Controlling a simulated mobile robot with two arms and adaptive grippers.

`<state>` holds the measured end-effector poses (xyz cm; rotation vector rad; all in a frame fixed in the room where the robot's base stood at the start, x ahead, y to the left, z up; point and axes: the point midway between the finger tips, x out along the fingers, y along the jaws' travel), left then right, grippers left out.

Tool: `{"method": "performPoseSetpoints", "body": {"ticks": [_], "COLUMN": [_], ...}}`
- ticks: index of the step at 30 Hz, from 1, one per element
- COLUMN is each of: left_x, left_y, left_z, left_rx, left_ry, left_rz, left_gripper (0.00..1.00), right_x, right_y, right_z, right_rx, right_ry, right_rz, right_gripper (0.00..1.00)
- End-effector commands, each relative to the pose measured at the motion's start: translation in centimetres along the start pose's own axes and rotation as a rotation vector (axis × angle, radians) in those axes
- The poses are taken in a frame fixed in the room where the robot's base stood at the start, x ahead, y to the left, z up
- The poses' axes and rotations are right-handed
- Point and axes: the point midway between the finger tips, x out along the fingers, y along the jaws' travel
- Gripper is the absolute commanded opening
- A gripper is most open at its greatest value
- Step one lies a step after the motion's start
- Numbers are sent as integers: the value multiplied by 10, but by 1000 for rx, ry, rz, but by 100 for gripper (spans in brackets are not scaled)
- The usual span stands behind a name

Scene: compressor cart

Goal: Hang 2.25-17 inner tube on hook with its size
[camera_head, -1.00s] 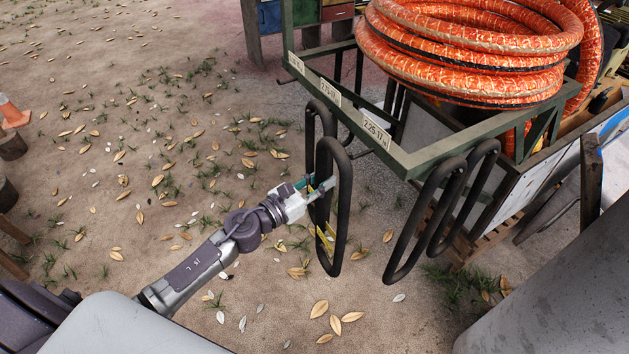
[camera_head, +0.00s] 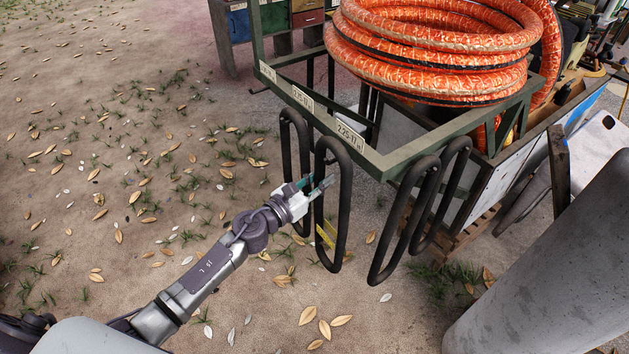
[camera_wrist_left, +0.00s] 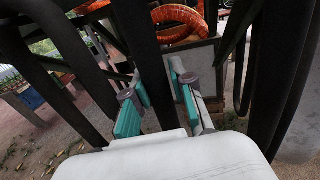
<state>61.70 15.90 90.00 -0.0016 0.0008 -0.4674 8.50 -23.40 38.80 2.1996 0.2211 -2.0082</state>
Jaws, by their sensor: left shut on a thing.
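Several black inner tubes hang as long loops along the green cart frame (camera_head: 400,165). My left gripper (camera_head: 318,186) is shut on one black inner tube (camera_head: 342,230), gripping its left strand at mid height. The tube hangs upright, with its top close to the front rail; I cannot tell if it rests on a hook. In the left wrist view the gripper (camera_wrist_left: 160,88) has a dark strand between its teal pads. A label (camera_head: 350,137) reading 2.25-17 is near the tube's top; another label (camera_head: 302,98) is further left. My right gripper is out of view.
Another black tube (camera_head: 288,165) hangs just left of the held one, and two more (camera_head: 398,240) hang to the right. Orange wrapped tubes (camera_head: 430,55) lie on top of the cart. A grey cylinder (camera_head: 560,260) stands at lower right. The leaf-strewn ground at left is open.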

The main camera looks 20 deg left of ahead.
Motion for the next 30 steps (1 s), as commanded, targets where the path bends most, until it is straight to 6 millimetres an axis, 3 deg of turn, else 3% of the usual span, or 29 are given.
{"method": "performPoseSetpoints", "body": {"ticks": [12, 30], "left_x": [10, 10], "left_y": [-2, -2], "left_z": [-20, -22], "left_rx": [-1, -1], "left_ry": [-1, -2], "left_rz": [0, 0], "left_gripper": [0, 0], "right_x": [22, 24], "right_y": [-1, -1], "right_z": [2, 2], "right_rx": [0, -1], "right_ry": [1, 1], "right_rz": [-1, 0], "right_gripper": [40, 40]}}
